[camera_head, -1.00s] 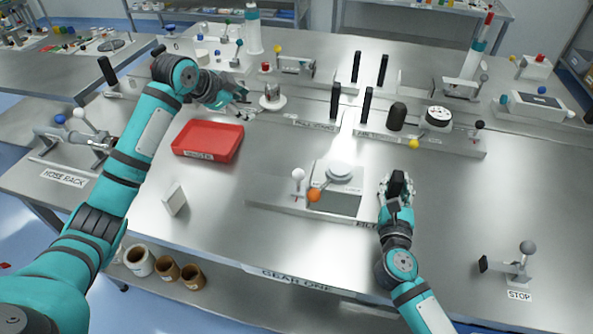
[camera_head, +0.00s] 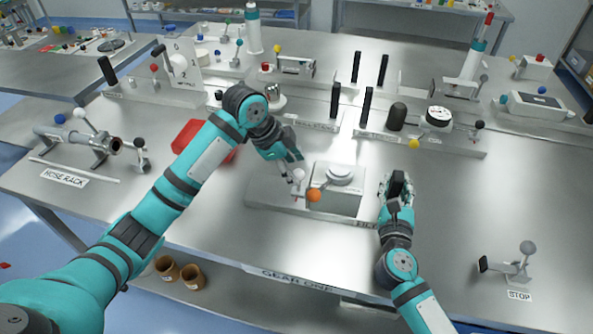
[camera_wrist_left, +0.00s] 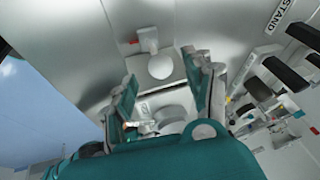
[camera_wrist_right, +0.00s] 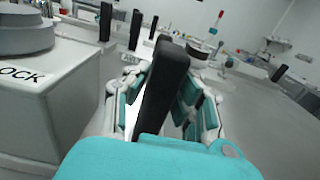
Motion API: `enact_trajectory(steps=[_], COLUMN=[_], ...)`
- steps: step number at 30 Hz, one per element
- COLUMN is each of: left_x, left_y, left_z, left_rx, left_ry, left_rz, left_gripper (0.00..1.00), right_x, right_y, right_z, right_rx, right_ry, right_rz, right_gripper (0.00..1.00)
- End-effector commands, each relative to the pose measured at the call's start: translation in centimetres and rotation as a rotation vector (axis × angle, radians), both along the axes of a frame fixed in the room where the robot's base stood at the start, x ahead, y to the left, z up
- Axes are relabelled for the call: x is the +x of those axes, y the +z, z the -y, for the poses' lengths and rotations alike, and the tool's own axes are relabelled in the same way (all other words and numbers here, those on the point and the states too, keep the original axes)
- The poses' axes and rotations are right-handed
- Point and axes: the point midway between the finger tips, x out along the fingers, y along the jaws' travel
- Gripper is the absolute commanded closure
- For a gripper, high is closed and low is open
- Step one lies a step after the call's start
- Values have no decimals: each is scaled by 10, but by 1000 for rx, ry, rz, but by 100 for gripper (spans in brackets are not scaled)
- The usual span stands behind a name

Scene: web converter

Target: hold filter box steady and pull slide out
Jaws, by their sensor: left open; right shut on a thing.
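The filter box (camera_head: 335,197), a pale metal box with a round grey knob (camera_head: 340,173) on top, sits on a low plate mid-table. A white ball lever (camera_head: 298,176) and an orange ball (camera_head: 314,195) are at its left side. My left gripper (camera_head: 294,164) is open, just above and left of the box by the white ball. In the left wrist view the ball (camera_wrist_left: 161,67) shows between the parted fingers; contact cannot be told. My right gripper (camera_head: 397,184) is shut on a black upright handle (camera_wrist_right: 165,95) right of the box. The slide itself is not clearly visible.
A red tray (camera_head: 193,135) is partly hidden behind my left arm. Stands with black handles (camera_head: 335,100) and a gauge (camera_head: 438,116) are behind the box. A stop lever (camera_head: 520,265) is at front right.

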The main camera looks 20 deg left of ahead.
Motion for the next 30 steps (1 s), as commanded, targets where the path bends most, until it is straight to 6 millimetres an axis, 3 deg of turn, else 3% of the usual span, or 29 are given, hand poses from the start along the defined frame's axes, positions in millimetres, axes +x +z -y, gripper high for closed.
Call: enact_trajectory(steps=[1, 6, 16, 28, 30], left_x=[2, 6, 7, 7, 7], left_y=[-8, -22, -25, -25, -25], left_z=[3, 8, 9, 8, 8], left_rx=[-1, -1, 0, 0, 0], left_ry=[-1, -1, 0, 0, 0], left_rz=[-2, -1, 1, 1, 0], left_gripper=[47, 47, 47, 98, 100], right_x=[-4, -3, -3, -3, -3], right_y=[-13, -13, -13, -13, -13], right_z=[-1, -1, -1, -1, -1], right_rx=[-2, -2, -2, -2, -2], right_ry=[3, 3, 3, 3, 2], right_rz=[-24, -24, -24, -24, -24], right_gripper=[100, 100, 100, 100, 100])
